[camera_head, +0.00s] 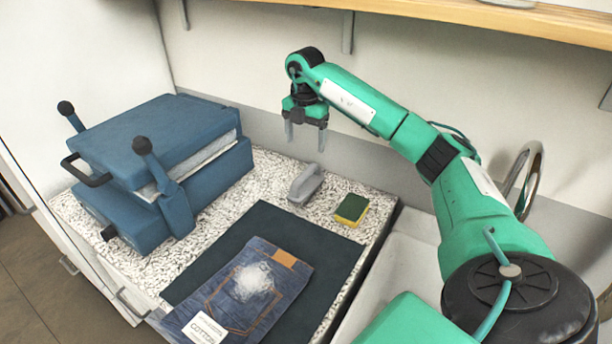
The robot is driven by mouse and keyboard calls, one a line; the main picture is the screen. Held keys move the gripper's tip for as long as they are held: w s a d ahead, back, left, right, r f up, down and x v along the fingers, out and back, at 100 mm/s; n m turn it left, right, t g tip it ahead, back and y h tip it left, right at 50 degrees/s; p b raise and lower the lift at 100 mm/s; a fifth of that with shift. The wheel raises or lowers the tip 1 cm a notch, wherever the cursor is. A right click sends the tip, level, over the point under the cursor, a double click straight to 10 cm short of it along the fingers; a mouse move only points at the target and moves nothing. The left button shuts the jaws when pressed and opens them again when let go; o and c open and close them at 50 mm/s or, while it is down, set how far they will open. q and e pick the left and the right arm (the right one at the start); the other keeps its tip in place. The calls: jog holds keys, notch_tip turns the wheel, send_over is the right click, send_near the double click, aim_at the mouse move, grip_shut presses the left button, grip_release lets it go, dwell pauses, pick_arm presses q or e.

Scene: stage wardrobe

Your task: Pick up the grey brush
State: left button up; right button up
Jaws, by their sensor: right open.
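The grey brush (305,184) lies on the speckled countertop (272,172), near the back edge of the dark mat and left of a sponge. My right gripper (305,140) hangs above and behind the brush with its fingers pointing down. Its two fingers are apart with nothing between them. A gap shows between the fingertips and the brush in the picture. My left gripper is not in view.
A green and yellow sponge (351,209) lies right of the brush. A blue press (150,165) stands at the left. Folded denim with a white patch (252,281) lies on the dark mat (290,228). A wooden shelf (480,14) runs above; a sink (398,262) is at the right.

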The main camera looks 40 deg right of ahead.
aim_at(307, 171)
jog(key=shift+d+f, duration=0.15)
jog(key=shift+d, duration=0.1)
jog(key=f, duration=0.1)
jog(key=a+f, duration=0.1)
jog(key=f, duration=0.1)
jog(key=shift+s+a+f+p, duration=0.15)
jog(key=shift+a+f+p, duration=0.1)
jog(key=shift+f+p, duration=0.15)
jog(key=f, duration=0.3)
jog(key=shift+d+f, duration=0.35)
jog(key=shift+d, duration=0.05)
jog(key=shift+s+a+f+p, duration=0.15)
jog(key=shift+a+f+p, duration=0.05)
jog(key=shift+f+p, duration=0.25)
jog(key=f, duration=0.2)
jog(key=f+p, duration=0.1)
jog(key=shift+s+d+f, duration=0.1)
jog(key=shift+s+f, duration=0.05)
jog(key=shift+s, duration=0.1)
jog(key=shift+f, duration=0.55)
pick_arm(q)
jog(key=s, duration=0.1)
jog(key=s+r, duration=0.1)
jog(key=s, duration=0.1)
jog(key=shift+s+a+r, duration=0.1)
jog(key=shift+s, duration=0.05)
pick_arm(e)
jog(key=c, duration=1.1)
